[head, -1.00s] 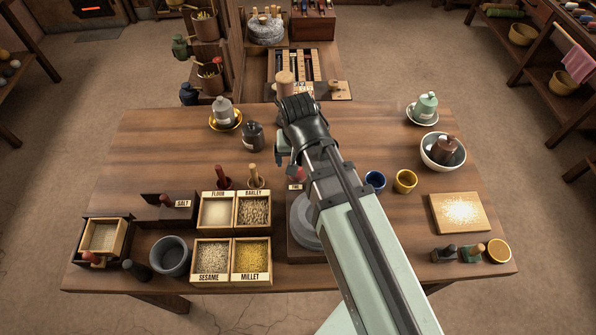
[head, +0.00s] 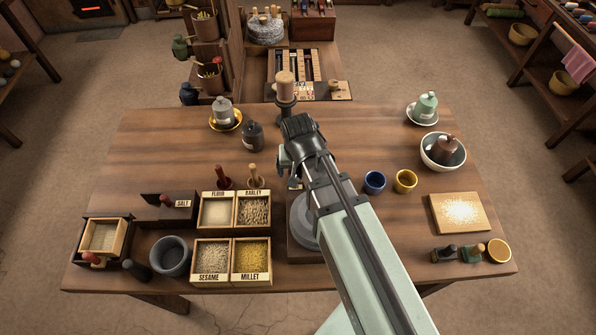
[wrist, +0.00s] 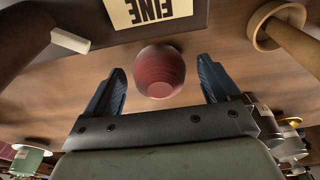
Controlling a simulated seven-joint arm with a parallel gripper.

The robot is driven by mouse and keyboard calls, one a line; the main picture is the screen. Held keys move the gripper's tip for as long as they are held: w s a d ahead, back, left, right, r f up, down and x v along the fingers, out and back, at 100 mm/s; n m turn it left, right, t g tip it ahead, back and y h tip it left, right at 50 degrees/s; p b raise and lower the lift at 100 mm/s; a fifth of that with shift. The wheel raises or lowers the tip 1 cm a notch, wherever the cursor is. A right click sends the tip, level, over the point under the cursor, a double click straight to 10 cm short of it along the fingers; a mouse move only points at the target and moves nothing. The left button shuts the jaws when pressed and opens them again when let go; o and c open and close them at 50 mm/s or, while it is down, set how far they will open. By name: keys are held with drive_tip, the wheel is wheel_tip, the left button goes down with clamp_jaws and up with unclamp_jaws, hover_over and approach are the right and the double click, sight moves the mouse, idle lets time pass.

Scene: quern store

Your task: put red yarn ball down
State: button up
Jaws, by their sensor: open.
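The red yarn ball (wrist: 160,72) shows in the wrist view between the two spread fingers of my gripper (wrist: 161,68). There is a visible gap on each side, so neither finger appears to touch it. The brown tabletop lies behind it; I cannot tell for sure whether the ball rests on the wood. In the head view my gripper (head: 285,163) is over the middle of the table, behind the round grey stone (head: 304,220). The ball is hidden there by my arm.
A tray with a FINE label (wrist: 152,10) is close to the ball. A wooden-topped post (head: 286,88) stands at the far table edge.

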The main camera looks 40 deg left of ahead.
drive_tip(key=shift+f, duration=0.25)
drive_tip(key=shift+c, duration=0.5)
drive_tip(key=c, duration=1.1)
drive_tip(key=shift+r, duration=0.1)
